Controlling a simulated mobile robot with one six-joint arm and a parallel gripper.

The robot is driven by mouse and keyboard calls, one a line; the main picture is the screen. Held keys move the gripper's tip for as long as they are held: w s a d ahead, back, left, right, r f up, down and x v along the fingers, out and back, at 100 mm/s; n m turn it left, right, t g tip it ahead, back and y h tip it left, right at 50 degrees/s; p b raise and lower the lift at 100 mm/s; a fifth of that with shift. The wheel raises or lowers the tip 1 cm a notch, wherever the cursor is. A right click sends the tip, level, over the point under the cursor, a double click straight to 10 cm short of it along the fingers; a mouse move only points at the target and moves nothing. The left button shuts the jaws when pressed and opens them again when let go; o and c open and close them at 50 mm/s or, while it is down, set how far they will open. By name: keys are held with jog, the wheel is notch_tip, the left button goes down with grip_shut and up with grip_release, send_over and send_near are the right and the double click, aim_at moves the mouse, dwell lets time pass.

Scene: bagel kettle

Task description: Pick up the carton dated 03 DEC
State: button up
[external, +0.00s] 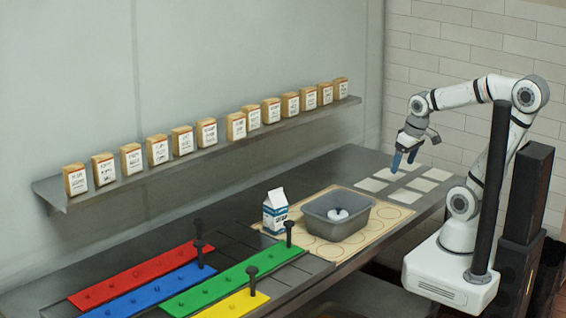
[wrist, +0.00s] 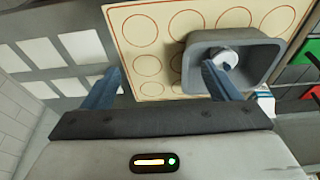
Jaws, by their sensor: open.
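One blue-and-white carton (external: 275,211) stands upright on the counter, left of the grey tub. Its date print is too small to read. My gripper (external: 404,160) is open and empty above the pale squares at the right of the counter, well away from the carton. In the wrist view, its two blue fingers (wrist: 160,80) are spread apart.
The grey tub (external: 313,219) holds a white round thing (external: 338,214) and sits on a tan mat with circles (external: 394,222). Coloured strips (external: 133,276) with upright black pegs lie at the front left. A wall shelf (external: 130,184) bears several labelled bags (external: 237,126).

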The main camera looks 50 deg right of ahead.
jog(key=shift+c, duration=0.4)
jog(key=n+t, duration=0.1)
jog(key=n, duration=3.3)
send_near(276, 193)
notch_tip(276, 193, down, 4)
jog(key=shift+w+a+f+h, duration=0.15)
jog(key=shift+w+f+h, duration=0.15)
jog(key=shift+w+f, duration=0.15)
jog(key=shift+w+a+f+t, duration=0.1)
jog(key=shift+f+t, duration=0.2)
jog(key=x, duration=0.7)
jog(key=shift+w+p, duration=0.25)
jog(key=shift+p, duration=0.05)
jog(key=shift+r, duration=0.1)
